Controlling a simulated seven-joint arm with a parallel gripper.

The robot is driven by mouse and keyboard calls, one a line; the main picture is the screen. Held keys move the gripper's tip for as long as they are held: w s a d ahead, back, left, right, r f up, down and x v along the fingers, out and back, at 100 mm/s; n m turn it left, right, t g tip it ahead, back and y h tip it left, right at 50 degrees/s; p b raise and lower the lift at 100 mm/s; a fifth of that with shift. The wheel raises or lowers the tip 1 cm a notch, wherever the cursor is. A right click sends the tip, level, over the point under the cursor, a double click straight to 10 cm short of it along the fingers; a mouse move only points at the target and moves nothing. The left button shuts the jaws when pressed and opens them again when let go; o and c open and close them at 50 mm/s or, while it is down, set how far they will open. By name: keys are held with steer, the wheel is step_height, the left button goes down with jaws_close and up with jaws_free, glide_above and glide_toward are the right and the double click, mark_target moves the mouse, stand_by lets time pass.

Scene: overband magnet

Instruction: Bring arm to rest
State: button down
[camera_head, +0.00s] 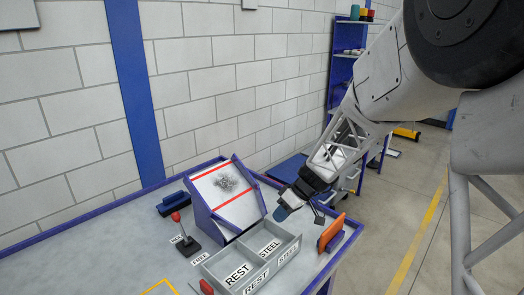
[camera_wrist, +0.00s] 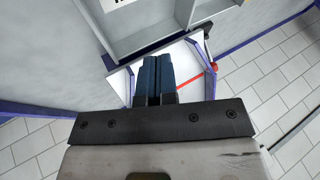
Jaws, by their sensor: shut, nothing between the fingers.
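My gripper (camera_head: 284,212) hangs over the right part of the table, just right of the sloped board and above the back right end of the divided bin. In the wrist view its two blue fingers (camera_wrist: 156,78) lie side by side, shut, with nothing between them. My gripper appears clear of board and bin.
A red-knobbed lever (camera_head: 186,238) stands left of the board beside HOLD and FREE labels. A dark blue block (camera_head: 172,203) lies behind it. An orange plate (camera_head: 330,232) stands at the table's right edge. A blue shelf (camera_head: 347,60) stands behind. Floor at right is open.

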steer(key=s+d+r+m+t+h, duration=0.1)
steer(key=s+d+r+m+h, duration=0.1)
steer(key=s, duration=0.9)
steer(key=s+d+r+m+t+h, duration=0.1)
steer(key=s+d+r+m+h, duration=0.2)
steer(key=s, duration=0.8)
steer(key=s+d+r+m+t+h, duration=0.1)
steer(key=s+d+r+m+h, duration=0.1)
steer(key=s+d+r+m, duration=0.3)
steer(key=s+r, duration=0.4)
steer(key=s, duration=0.2)
steer(key=shift+s+d+h, duration=0.2)
steer(key=shift+s+h, duration=0.05)
steer(key=shift+h, duration=0.05)
